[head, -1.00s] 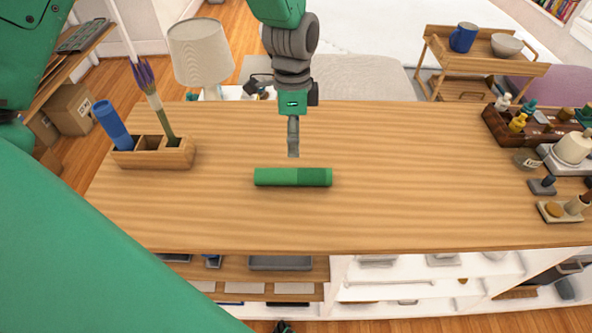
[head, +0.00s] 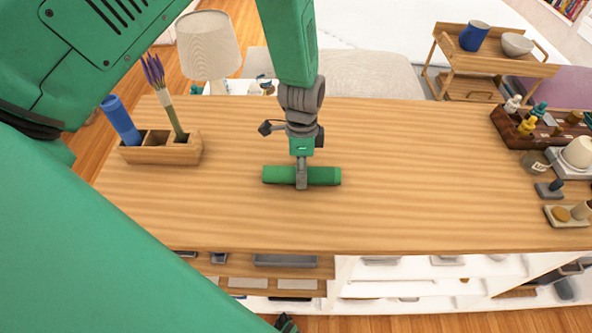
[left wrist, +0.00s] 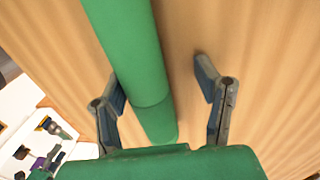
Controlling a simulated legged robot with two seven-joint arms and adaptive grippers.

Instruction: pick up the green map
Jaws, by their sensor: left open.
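The green map (head: 325,176) is a rolled green cylinder lying on its side on the wooden table. My left gripper (head: 301,186) is over the map's middle in the head view, and its fingers hide a small part of it. In the left wrist view the map (left wrist: 128,50) runs between the two open fingers of the left gripper (left wrist: 160,90). The map lies nearer the left finger, with a gap to the right finger. Whether the left finger touches it I cannot tell. My right gripper is not in view.
A dark tray (head: 515,131) with small bottles is at the right.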

